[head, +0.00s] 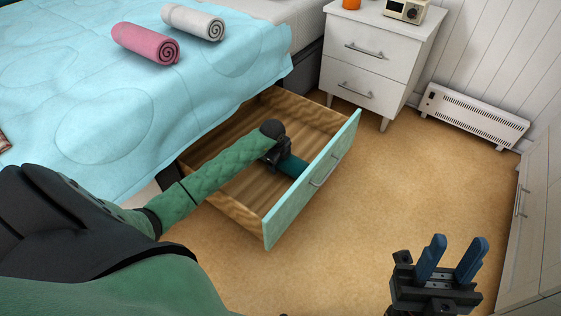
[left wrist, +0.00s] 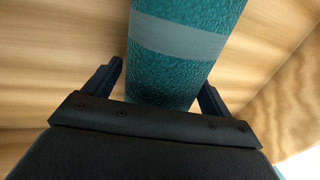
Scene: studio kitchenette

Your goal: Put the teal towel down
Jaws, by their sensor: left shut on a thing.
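The teal towel (head: 293,165) is a rolled cylinder, partly hidden by my left gripper in the head view. In the left wrist view the teal towel (left wrist: 185,45) shows a paler band and lies between the two fingers. My left gripper (head: 280,158) is shut on it, inside the open wooden drawer (head: 232,205) under the bed. I cannot tell whether the towel touches the drawer floor. My right gripper (head: 452,258) is open and empty above the floor at the lower right.
A pink towel roll (head: 145,44) and a white towel roll (head: 193,21) lie on the bed (head: 60,90). A white nightstand (head: 370,55) stands behind the drawer. A heater (head: 475,115) is by the wall. Carpet right of the drawer is clear.

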